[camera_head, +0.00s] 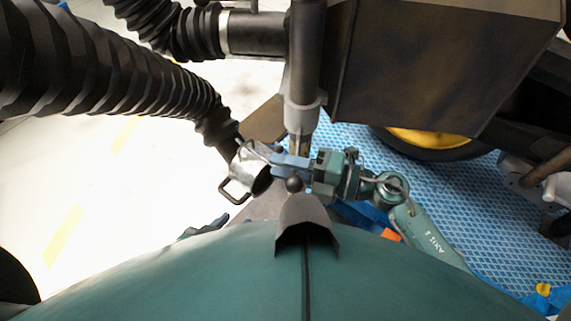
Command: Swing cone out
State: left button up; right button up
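The silver metal cone (247,168) hangs at the end of a black ribbed hose (130,75) that comes in from the left. It is tilted, with its open mouth toward the lower right and a dark loop handle (233,191) at its lower left. My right gripper (276,161) reaches in from the right, its blue fingers at the cone's right edge. I cannot tell whether they grip it. What seems to be my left gripper (203,228) shows only as a dark teal edge at lower left, mostly hidden behind my own body.
A grey vertical pipe (303,90) ends just above my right gripper. A large dark box (430,60) and a yellow-rimmed wheel (425,140) stand at right. Blue patterned flooring (455,205) lies below them. Pale floor (110,190) is open at left.

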grip_shut()
dwell(0.5)
